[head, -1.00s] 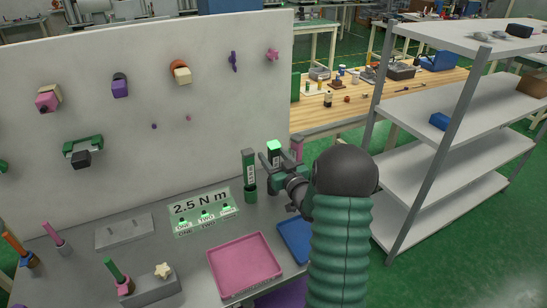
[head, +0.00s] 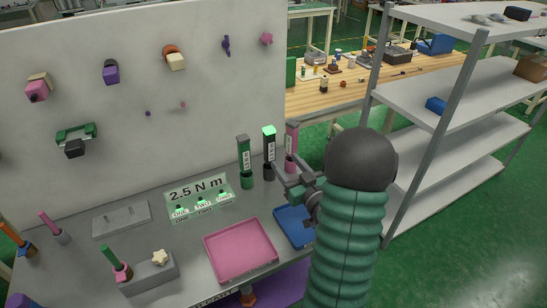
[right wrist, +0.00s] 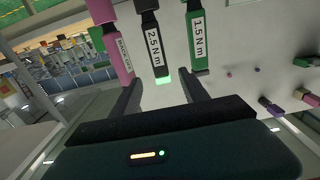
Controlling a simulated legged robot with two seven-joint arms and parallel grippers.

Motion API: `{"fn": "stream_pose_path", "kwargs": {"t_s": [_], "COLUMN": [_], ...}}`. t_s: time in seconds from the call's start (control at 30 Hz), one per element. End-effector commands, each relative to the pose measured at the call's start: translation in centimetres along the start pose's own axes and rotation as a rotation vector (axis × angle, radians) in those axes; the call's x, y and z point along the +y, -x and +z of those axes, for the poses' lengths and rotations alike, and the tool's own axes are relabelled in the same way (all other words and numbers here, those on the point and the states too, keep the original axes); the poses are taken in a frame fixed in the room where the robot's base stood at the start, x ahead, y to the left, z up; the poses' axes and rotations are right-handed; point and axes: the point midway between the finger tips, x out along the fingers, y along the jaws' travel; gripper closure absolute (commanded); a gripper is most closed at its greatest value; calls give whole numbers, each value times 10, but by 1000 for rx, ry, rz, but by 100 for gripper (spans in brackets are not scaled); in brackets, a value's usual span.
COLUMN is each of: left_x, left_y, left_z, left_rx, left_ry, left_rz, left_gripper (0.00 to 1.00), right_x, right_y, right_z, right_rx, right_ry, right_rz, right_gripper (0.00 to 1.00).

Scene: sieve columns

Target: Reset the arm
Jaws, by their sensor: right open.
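My right gripper (head: 290,173) is open and empty, in front of a row of upright tools at the back of the grey bench. The black 2.5 N m tool (head: 269,152) has a lit green top. The green 1.5 N m tool (head: 244,160) stands to its left and a pink tool (head: 291,145) to its right. In the right wrist view, the open jaws (right wrist: 160,82) have the 2.5 N m tool (right wrist: 152,45) ahead between them, seemingly apart from it. My left gripper is not in view.
A pink tray (head: 240,250) and a blue tray (head: 295,226) lie on the bench. A sign reading 2.5 N m (head: 198,194) lies left of the tools. A white panel (head: 200,110) stands behind. A grey shelf rack (head: 440,95) stands at right.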

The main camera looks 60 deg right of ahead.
Motion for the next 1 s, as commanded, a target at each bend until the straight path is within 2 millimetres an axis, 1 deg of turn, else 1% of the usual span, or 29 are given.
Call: {"fn": "stream_pose_path", "kwargs": {"t_s": [0.17, 0.23, 0.27, 0.33, 0.37, 0.4, 0.43, 0.47, 0.5, 0.53, 0.57, 0.6, 0.67, 0.7, 0.8, 0.83, 0.87, 1.0], "left_x": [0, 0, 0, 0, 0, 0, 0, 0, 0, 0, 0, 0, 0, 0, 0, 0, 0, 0], "left_y": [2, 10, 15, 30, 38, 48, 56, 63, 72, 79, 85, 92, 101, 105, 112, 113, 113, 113], "left_z": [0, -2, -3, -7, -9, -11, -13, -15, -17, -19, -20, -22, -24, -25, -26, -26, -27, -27], "left_rx": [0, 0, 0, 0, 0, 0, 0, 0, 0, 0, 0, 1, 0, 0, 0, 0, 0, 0], "left_ry": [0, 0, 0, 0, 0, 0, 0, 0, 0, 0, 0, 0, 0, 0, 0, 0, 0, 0], "left_rz": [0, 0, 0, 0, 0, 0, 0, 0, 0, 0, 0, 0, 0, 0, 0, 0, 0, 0], "left_gripper": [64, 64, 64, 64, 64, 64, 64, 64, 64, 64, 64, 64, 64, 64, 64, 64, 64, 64], "right_x": [-4, -19, -30, -68, -89, -119, -143, -166, -196, -219, -241, -265, -293, -307, -328, -331, -332, -332], "right_y": [-2, -11, -17, -30, -33, -34, -30, -23, -8, 6, 24, 50, 89, 114, 163, 172, 175, 175], "right_z": [-1, -2, -2, 2, 4, 8, 11, 14, 18, 21, 22, 24, 25, 25, 23, 23, 22, 22], "right_rx": [-10, -56, -94, -218, -285, -381, -457, -535, -638, -717, -795, -895, -1025, -1099, -1234, -1260, -1267, -1267], "right_ry": [3, 14, 22, 49, 65, 86, 105, 123, 148, 170, 190, 219, 260, 285, 336, 347, 350, 350], "right_rz": [-4, -18, -28, -61, -79, -105, -127, -149, -182, -212, -242, -282, -338, -371, -435, -447, -451, -451], "right_gripper": [48, 48, 48, 48, 48, 48, 48, 48, 48, 48, 48, 48, 48, 48, 48, 48, 48, 48]}}
